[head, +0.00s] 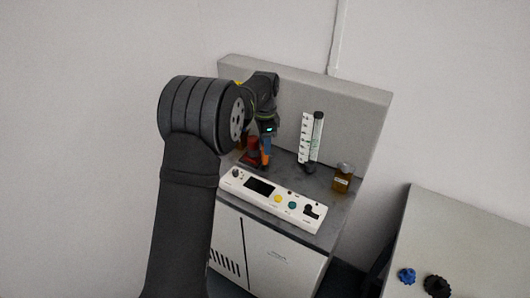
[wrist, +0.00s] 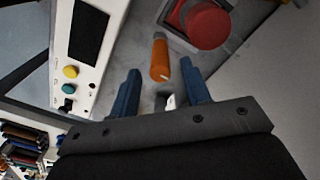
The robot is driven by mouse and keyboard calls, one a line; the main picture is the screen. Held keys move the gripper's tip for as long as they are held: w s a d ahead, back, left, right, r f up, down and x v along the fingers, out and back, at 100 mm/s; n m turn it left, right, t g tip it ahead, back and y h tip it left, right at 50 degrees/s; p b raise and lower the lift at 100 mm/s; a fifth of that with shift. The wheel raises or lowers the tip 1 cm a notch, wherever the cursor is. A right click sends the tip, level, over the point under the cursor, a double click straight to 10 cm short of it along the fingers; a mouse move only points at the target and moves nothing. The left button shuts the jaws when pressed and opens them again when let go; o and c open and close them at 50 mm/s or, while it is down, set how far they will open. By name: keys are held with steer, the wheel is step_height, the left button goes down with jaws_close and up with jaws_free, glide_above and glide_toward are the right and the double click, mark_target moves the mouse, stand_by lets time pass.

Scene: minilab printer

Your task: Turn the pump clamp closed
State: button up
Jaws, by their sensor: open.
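In the wrist view an orange cylindrical handle (wrist: 159,58) points in between my fingertips. A red round knob (wrist: 207,25) on a red and grey block lies just beyond it to the right. I cannot tell for sure which part is the pump clamp; the orange handle looks most like it. My gripper (wrist: 160,68) is open, with one blue finger on each side of the handle's near end and gaps visible. In the head view my gripper (head: 267,146) is over the orange handle (head: 265,160) and beside the red part (head: 253,144), partly hiding them.
A white control panel (head: 235,186) with a dark screen and yellow and green buttons runs along the front edge. A syringe-like column (head: 315,138) and an amber bottle (head: 343,178) stand to the right. A grey back wall (head: 345,108) rises behind.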

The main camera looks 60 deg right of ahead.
steer(key=shift+f, duration=2.3)
steer(key=shift+c, duration=0.2)
jaws_close()
